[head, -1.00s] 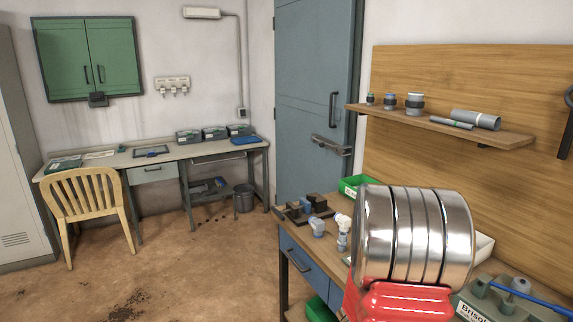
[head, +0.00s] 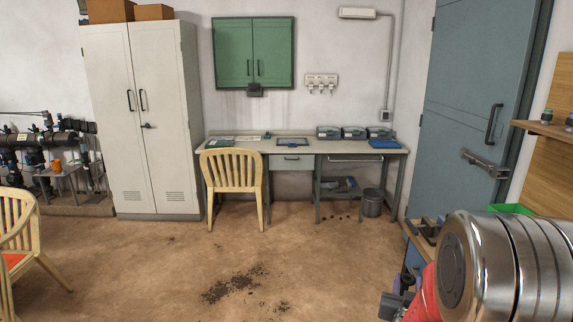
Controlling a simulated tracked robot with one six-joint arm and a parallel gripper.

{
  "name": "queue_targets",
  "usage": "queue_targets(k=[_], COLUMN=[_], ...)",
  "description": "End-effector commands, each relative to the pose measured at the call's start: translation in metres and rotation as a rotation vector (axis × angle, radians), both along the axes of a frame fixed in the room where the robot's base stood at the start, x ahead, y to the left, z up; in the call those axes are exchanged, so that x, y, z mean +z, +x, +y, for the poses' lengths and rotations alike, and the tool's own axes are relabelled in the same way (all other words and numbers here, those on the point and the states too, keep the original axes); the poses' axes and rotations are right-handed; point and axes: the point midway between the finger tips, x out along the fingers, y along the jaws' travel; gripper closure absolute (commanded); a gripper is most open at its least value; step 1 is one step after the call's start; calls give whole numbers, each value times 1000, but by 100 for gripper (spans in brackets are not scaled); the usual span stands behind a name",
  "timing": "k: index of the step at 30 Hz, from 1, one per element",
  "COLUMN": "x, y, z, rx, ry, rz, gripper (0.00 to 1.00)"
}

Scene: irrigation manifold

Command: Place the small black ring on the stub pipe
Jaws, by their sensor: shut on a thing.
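My gripper (head: 394,299) shows only in part at the lower right of the head view, beside the red and silver links of my arm. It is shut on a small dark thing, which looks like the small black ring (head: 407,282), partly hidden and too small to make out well. The stub pipe cannot be told apart in this view. A manifold of dark pipes (head: 38,140) with valves stands far off at the left edge, well away from my gripper.
A wooden chair (head: 22,235) is at the lower left, and another (head: 233,175) stands at the desk (head: 300,147). A white locker (head: 145,120) stands between manifold and desk. A workbench (head: 412,240) is beside my arm.

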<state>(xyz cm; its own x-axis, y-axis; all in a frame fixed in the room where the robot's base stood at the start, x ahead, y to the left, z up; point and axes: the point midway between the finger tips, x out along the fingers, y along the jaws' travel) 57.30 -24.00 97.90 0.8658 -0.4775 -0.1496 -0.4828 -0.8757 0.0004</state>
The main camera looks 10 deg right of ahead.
Motion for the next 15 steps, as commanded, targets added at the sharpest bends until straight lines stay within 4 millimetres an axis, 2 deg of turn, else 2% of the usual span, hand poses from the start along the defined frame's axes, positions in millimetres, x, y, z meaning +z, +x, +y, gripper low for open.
queue_targets(k=[1, 9, 15], x=[-1, -4, -2], y=[8, 37, 44], z=[22, 131, 199], rx=[54, 311, 435], ry=[0, 0, 1], rz=[0, 0, 0], gripper=[87, 87, 87])
